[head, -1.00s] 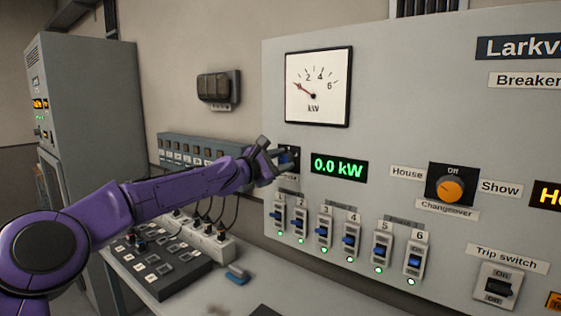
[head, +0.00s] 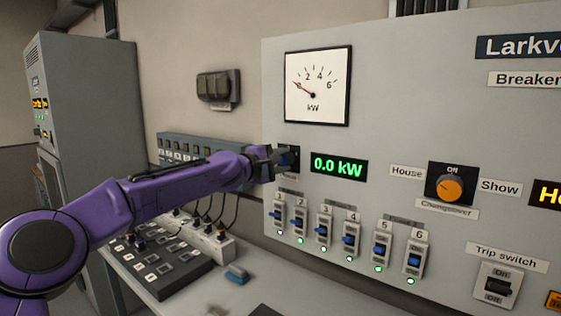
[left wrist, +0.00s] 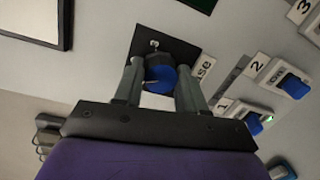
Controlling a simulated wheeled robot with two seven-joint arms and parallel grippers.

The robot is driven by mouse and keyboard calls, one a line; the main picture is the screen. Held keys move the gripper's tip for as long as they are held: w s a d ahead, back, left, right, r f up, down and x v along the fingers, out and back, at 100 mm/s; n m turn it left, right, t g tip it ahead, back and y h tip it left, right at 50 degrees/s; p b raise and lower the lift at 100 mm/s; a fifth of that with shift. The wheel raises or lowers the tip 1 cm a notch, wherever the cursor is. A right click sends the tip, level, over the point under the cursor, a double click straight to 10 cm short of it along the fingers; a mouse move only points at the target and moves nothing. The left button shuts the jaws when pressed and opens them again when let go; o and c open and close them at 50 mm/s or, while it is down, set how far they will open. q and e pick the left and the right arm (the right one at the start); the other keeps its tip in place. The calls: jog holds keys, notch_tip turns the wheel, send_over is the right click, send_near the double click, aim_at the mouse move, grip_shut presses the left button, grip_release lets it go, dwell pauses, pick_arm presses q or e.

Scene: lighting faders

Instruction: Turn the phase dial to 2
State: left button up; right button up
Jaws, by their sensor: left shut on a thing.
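The phase dial (left wrist: 160,76) is a blue knob on a dark square plate (left wrist: 148,42) on the grey panel. A small 3 shows on the plate in the left wrist view; the other marks are hidden or too small to read. My left gripper (left wrist: 160,75) has one finger on each side of the knob and is shut on it. In the head view my left gripper (head: 280,160) covers most of the dial and its plate (head: 292,158). My right gripper is in neither view.
The kW display (head: 339,166) reads 0.0, right of the dial. Several numbered breakers (head: 324,230) stand below. The analogue meter (head: 317,87) is above. An orange changeover knob (head: 450,188) is to the right. A button desk (head: 160,264) lies below my arm.

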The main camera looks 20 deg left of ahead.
pick_arm(q)
jog(key=m, duration=0.4)
jog(key=shift+m, duration=0.3)
dwell(0.3)
jog(key=o, duration=1.1)
jog(key=shift+c, duration=0.2)
jog(key=shift+s+b, duration=0.1)
jog(key=shift+b, duration=0.25)
jog(key=b+v, duration=0.3)
jog(key=v, duration=0.7)
jog(key=shift+s+r, duration=0.1)
jog(key=shift+s, duration=0.1)
